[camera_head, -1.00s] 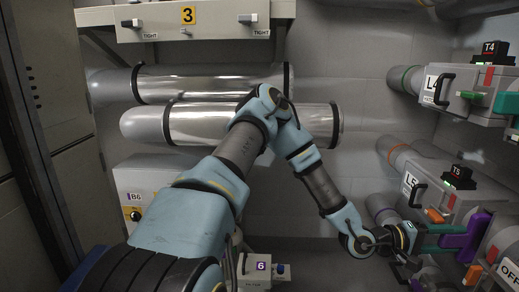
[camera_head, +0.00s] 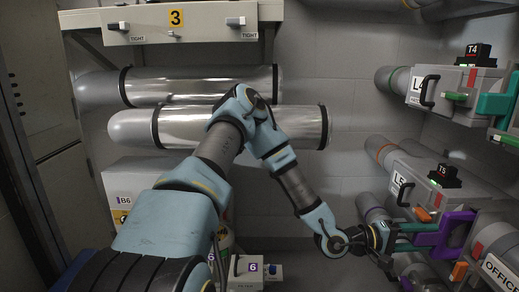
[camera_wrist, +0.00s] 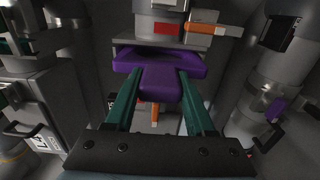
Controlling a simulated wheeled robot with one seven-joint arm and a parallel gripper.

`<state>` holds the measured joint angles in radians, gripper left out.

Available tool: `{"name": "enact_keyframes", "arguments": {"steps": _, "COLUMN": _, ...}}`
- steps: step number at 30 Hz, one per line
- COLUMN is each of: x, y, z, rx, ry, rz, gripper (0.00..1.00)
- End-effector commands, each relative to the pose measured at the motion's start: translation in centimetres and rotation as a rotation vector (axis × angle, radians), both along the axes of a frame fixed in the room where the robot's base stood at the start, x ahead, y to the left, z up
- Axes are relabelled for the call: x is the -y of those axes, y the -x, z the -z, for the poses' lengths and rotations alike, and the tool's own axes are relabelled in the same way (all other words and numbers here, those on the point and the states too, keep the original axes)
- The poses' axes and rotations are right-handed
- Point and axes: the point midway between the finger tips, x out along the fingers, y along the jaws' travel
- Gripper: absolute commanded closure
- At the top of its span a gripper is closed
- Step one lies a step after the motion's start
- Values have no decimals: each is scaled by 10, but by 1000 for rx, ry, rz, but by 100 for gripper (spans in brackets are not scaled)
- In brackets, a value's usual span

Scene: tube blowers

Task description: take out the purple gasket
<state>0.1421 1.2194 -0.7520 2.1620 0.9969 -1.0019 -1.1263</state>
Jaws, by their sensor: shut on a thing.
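The purple gasket (camera_head: 444,236) is at the lower right of the head view, beside the lower pipe unit marked OFFICE. It fills the upper middle of the wrist view (camera_wrist: 160,66), with a wide bar and a narrower tab toward me. My gripper (camera_head: 418,237) has its green fingers shut on this tab; they also show on either side of it in the wrist view (camera_wrist: 158,88). The gasket lies in front of a grey housing with an orange handle (camera_wrist: 197,29). I cannot tell whether its far edge is clear of the pipe joint.
The L5 box (camera_head: 412,184) with its black T5 block (camera_head: 444,176) stands just above my gripper. The L4 box (camera_head: 455,88) is higher up. An orange lever (camera_head: 459,271) sits below the gasket. The bare wall left of the gripper leaves free room.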

Motion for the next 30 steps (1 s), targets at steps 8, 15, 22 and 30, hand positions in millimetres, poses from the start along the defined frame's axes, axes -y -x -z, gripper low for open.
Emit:
{"name": "enact_keyframes", "arguments": {"steps": 8, "x": -19, "y": -1, "z": -1, "rx": -1, "ry": 1, "rz": -1, "gripper": 100}}
{"name": "enact_keyframes", "arguments": {"steps": 15, "x": -35, "y": -2, "z": 0, "rx": -1, "ry": 0, "rz": -1, "gripper": 100}}
{"name": "enact_keyframes", "arguments": {"steps": 22, "x": -47, "y": -3, "z": -1, "rx": 0, "ry": 1, "rz": -1, "gripper": 100}}
{"name": "enact_keyframes", "arguments": {"steps": 30, "x": -48, "y": -3, "z": 0, "rx": 0, "ry": 1, "rz": 0, "gripper": 100}}
